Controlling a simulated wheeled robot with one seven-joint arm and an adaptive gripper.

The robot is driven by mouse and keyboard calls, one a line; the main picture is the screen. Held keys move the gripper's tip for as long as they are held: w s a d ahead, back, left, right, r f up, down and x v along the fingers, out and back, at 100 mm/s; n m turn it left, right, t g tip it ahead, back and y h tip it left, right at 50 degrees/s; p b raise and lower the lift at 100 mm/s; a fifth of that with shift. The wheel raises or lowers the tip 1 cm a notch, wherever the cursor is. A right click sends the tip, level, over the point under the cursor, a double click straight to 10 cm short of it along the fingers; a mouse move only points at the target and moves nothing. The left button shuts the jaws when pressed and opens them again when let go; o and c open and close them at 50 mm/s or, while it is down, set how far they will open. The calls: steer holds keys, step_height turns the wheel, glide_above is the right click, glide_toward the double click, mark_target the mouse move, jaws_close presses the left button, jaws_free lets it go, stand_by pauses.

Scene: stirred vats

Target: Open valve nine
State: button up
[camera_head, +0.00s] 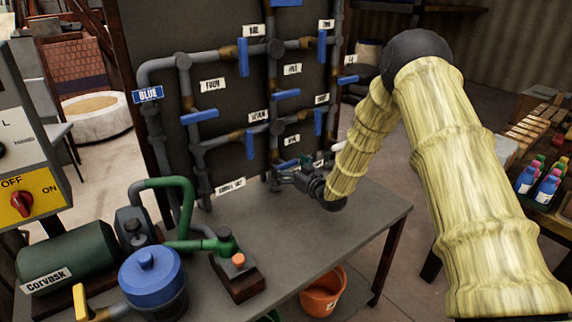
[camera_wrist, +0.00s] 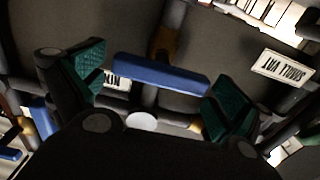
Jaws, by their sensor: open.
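My gripper (camera_head: 298,178) is low in front of the pipe panel, at the end of my arm. In the wrist view my gripper (camera_wrist: 158,88) is open, with a green-padded finger near each end of a blue valve handle (camera_wrist: 160,75). The handle lies crosswise to the pipe with the brown fitting behind it. I cannot tell whether the fingers touch it. A white label (camera_wrist: 112,81), upside down and partly covered by the handle, seems to read NINE. A small label (camera_head: 292,139) is just above my gripper in the head view; the handle there is mostly hidden.
The panel carries grey pipes with several other blue handles, one (camera_head: 250,145) left of my gripper and one (camera_head: 318,122) above right. A blue-lidded vessel (camera_head: 152,280) and green pump pipe (camera_head: 185,220) stand front left. The table (camera_head: 330,235) is bare at right.

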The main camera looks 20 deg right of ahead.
steer(key=shift+w+a, duration=0.25)
steer(key=shift+w, duration=0.3)
steer(key=c, duration=0.8)
